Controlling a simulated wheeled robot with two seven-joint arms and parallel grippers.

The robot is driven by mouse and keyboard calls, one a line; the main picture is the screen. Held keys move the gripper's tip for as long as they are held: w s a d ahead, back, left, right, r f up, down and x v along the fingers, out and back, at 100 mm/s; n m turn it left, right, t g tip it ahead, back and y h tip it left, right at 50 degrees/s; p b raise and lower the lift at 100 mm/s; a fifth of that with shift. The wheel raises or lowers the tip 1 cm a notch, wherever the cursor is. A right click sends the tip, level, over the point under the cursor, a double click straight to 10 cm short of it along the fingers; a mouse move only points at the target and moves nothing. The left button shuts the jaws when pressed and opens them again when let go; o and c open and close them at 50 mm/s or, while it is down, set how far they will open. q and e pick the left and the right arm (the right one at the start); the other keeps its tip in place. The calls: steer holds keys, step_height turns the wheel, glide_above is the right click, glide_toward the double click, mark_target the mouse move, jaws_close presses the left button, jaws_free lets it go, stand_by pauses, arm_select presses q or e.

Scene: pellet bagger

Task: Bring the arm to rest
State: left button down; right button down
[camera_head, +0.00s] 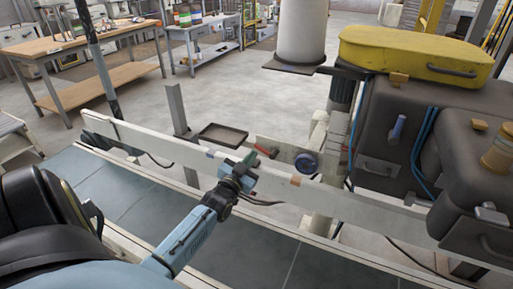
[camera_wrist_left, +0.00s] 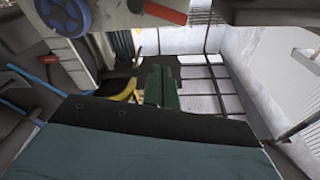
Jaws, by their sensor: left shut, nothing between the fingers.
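My left arm comes in from the lower left in the head view and reaches toward a long pale rail (camera_head: 165,143). Its left gripper (camera_head: 248,164) hangs in front of the rail and overlaps it in the picture; I cannot tell whether they touch. In the left wrist view the dark green fingers (camera_wrist_left: 161,86) are together with nothing between them. My right gripper is in neither view.
Beyond the rail are a red handle (camera_head: 267,151), a blue round knob (camera_head: 306,164) and a shallow tray (camera_head: 222,136). A dark machine with a yellow cover (camera_head: 415,55) stands right. Open floor (camera_head: 235,95) lies behind; a wooden workbench (camera_head: 75,38) stands far left.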

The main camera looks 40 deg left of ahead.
arm_select(q)
steer(key=shift+s, duration=0.3)
stand_by(0.4)
steer(key=s+d+f+g+h, duration=0.1)
steer(key=s+d+f+g, duration=0.3)
steer(key=f, duration=0.7)
steer(key=s+d+f+g+h, duration=0.2)
steer(key=s+d+f, duration=0.3)
steer(key=f, duration=0.6)
steer(key=s+d+f+g+h, duration=0.1)
steer(key=s+d+f+g, duration=0.2)
steer(key=s+f, duration=0.5)
steer(key=s+d+f+g, duration=0.3)
steer(key=s+f, duration=0.2)
steer(key=s, duration=0.4)
steer(key=s+d+f+m+g, duration=0.1)
steer(key=s+d+f+g, duration=0.1)
steer(key=s+f, duration=0.4)
steer(key=s+d+f+m+g+h, duration=0.1)
steer(key=s+d+f+g, duration=0.2)
steer(key=s, duration=1)
step_height(320, 180, down, 2)
steer(key=shift+s+d+f+g, duration=0.15)
steer(key=shift+s+d+g, duration=0.15)
steer(key=shift+s+g, duration=0.1)
